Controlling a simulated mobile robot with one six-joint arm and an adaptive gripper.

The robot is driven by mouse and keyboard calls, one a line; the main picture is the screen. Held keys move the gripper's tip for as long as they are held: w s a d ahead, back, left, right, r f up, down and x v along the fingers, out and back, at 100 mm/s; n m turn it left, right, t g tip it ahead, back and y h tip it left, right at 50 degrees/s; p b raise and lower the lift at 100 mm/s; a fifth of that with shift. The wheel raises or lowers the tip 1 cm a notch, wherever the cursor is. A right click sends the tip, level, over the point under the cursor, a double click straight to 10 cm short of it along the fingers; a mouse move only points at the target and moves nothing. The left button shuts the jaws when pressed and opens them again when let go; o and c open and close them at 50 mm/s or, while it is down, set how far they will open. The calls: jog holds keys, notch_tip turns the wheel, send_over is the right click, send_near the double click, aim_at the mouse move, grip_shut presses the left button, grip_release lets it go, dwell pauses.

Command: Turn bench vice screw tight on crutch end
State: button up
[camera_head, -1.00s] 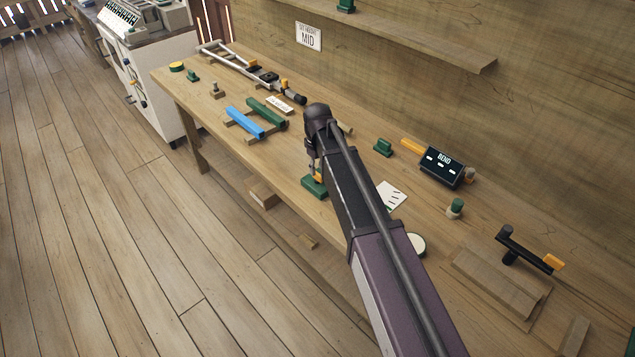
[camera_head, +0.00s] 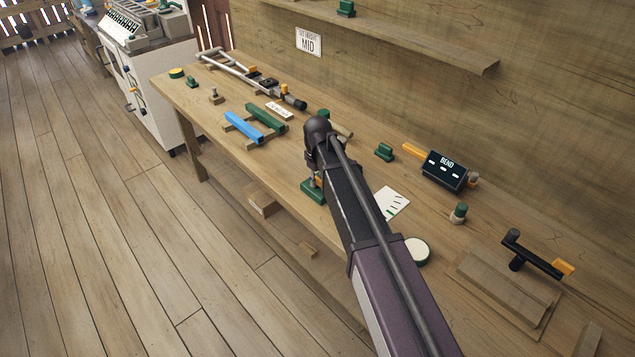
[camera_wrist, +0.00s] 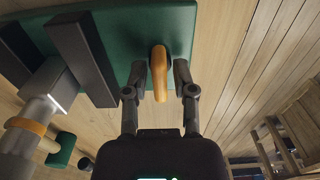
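The bench vice shows in the wrist view as a green base (camera_wrist: 120,30) with dark upright jaws (camera_wrist: 82,55). An orange screw handle (camera_wrist: 159,70) stands on its right side. My gripper (camera_wrist: 157,80) has its two fingers apart, one each side of this handle; contact is not clear. In the head view the green vice base (camera_head: 313,193) sits at the bench's front edge, partly hidden by my arm. A crutch-like metal frame (camera_head: 228,64) lies at the back left.
Blue and green bars (camera_head: 245,126) lie on the bench left of my arm. A black BEND box (camera_head: 444,171), a white card (camera_head: 391,202) and a black crank with an orange grip (camera_head: 537,257) lie to the right. The floor in front is mostly clear.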

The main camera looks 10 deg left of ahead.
grip_shut()
jog(key=shift+m, duration=2)
jog(key=m, duration=0.3)
jog(key=shift+m, duration=0.5)
